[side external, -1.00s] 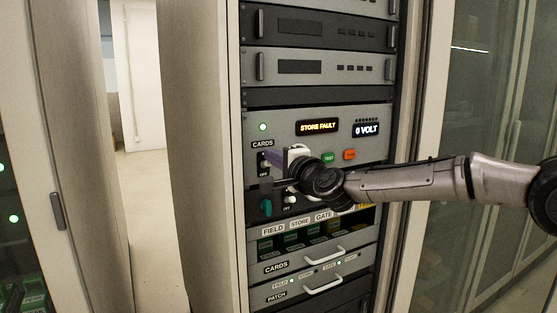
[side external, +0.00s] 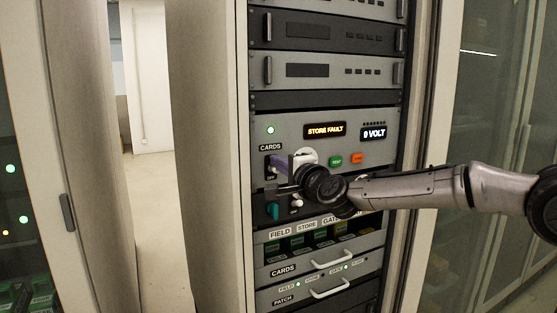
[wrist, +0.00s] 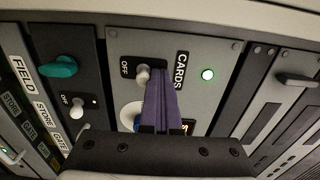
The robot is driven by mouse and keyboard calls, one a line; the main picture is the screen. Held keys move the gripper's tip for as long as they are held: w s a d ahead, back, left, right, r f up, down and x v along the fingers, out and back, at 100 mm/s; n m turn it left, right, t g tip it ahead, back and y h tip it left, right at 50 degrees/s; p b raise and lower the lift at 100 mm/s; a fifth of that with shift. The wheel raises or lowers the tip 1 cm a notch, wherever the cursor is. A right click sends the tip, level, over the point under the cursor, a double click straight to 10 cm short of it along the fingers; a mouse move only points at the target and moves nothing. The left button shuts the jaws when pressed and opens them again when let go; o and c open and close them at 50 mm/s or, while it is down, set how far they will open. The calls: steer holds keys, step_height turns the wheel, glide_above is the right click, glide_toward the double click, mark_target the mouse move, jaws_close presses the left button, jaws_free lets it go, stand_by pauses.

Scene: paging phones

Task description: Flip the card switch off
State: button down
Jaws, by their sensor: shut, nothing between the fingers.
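The CARDS switch is a small toggle (wrist: 143,73) with a pale rounded knob on a black plate marked OFF. In the wrist view the knob sits close to the OFF label, beside my fingertips. My gripper (wrist: 160,74) is shut and empty, its purple fingers together between the knob and the CARDS label. In the side external view my gripper (side external: 274,163) reaches in from the right and partly covers the switch. Whether the fingers touch the knob, and which way it is thrown, I cannot tell.
A green lamp (side external: 270,130) glows above the CARDS label. Displays read STORE FAULT (side external: 325,130) and 0 VOLT (side external: 374,133). A teal knob (wrist: 58,67) and another white toggle (wrist: 76,107) lie on the panel below. Green and orange buttons (side external: 357,158) sit to the right.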

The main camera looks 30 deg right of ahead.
steer(key=shift+f, duration=0.25)
steer(key=shift+r, duration=0.65)
steer(key=s, duration=0.8)
stand_by(0.4)
